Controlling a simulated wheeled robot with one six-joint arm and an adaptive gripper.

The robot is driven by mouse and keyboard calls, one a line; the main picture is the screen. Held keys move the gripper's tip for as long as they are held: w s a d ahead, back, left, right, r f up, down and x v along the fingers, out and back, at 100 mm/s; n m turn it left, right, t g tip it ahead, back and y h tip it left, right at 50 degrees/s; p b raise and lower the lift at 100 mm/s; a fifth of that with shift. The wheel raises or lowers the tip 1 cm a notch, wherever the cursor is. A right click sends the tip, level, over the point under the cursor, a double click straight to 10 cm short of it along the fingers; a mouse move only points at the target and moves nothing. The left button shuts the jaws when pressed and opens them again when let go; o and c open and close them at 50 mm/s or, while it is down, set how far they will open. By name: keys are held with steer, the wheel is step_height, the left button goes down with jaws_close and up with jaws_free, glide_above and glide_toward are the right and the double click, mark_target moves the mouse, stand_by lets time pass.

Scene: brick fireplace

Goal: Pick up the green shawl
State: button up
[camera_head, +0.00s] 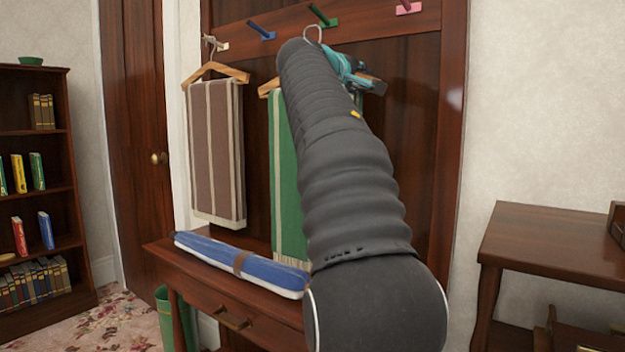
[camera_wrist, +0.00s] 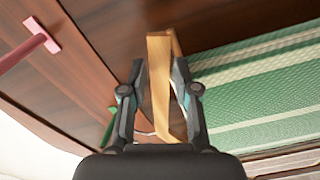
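The green shawl (camera_head: 285,190) with pale stripes hangs from a wooden hanger (camera_head: 268,87) on the rack, partly hidden behind my arm. In the wrist view the shawl (camera_wrist: 262,90) spreads across the right side. My gripper (camera_wrist: 159,78) is open, with one finger on each side of the wooden hanger (camera_wrist: 160,95). Small gaps seem to show between the fingers and the wood.
A brown striped shawl (camera_head: 213,150) hangs to the left. Blue, green and pink pegs (camera_head: 408,8) line the rack. A bookshelf (camera_head: 70,150) stands left, a side table (camera_head: 545,245) right.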

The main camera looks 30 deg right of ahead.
steer(key=shift+x, duration=0.9)
jaws_close()
steer(key=shift+r, duration=0.2)
